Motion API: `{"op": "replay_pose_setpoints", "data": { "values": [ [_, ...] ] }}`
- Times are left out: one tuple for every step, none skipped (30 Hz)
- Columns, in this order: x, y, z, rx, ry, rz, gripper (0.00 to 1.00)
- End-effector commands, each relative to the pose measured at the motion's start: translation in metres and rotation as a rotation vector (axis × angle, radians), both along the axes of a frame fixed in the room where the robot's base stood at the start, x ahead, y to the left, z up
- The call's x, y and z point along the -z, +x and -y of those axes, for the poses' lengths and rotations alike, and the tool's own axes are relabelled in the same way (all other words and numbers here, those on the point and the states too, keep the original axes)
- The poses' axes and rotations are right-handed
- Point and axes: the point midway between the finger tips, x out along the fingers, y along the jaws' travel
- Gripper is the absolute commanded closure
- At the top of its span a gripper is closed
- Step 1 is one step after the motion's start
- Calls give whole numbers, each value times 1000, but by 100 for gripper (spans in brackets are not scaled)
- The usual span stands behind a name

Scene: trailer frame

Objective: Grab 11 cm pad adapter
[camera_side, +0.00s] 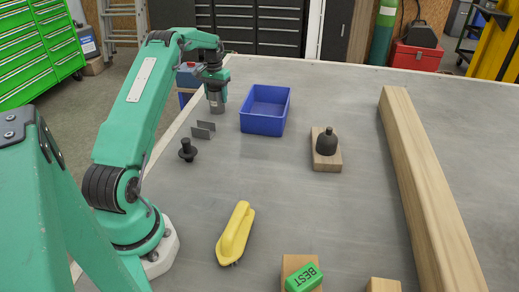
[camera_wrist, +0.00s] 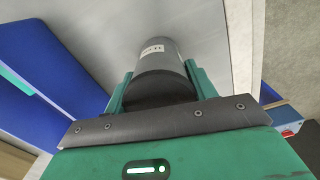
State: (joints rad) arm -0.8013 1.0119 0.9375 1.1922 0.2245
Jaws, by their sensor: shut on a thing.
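A dark grey cylinder (camera_side: 217,104) with a small white label is between the fingers of my gripper (camera_side: 216,91), at the far left of the table. I take it for the 11 cm pad adapter, but the label is too small to read. In the wrist view the cylinder (camera_wrist: 164,60) sits upright between the two green fingers of my gripper (camera_wrist: 158,86), which are shut on it. Its lower end is at or just above the table; I cannot tell which.
A blue bin (camera_side: 264,128) stands right of my gripper. A grey bracket (camera_side: 203,130) and a black flanged piece (camera_side: 187,151) are nearer.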

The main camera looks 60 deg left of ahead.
Motion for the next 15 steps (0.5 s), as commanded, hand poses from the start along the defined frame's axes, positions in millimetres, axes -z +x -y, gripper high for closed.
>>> {"op": "replay_pose_setpoints", "data": {
  "values": [
    [-3,1,-1,0,4,4,95],
    [-3,1,-1,0,4,4,95],
    [-3,1,-1,0,4,4,95],
    [-3,1,-1,0,4,4,95],
    [-3,1,-1,0,4,4,95],
    [-3,1,-1,0,4,4,95],
    [-3,1,-1,0,4,4,95],
    [-3,1,-1,0,4,4,95],
    [-4,1,-1,0,4,4,95],
    [-5,1,-1,0,4,4,95],
    [-6,1,-1,0,4,4,95],
    [-8,1,-1,0,4,4,95],
    [-9,1,-1,0,4,4,95],
    [-11,1,-1,0,4,4,95],
    [-14,1,-1,0,4,4,95]
  ]
}}
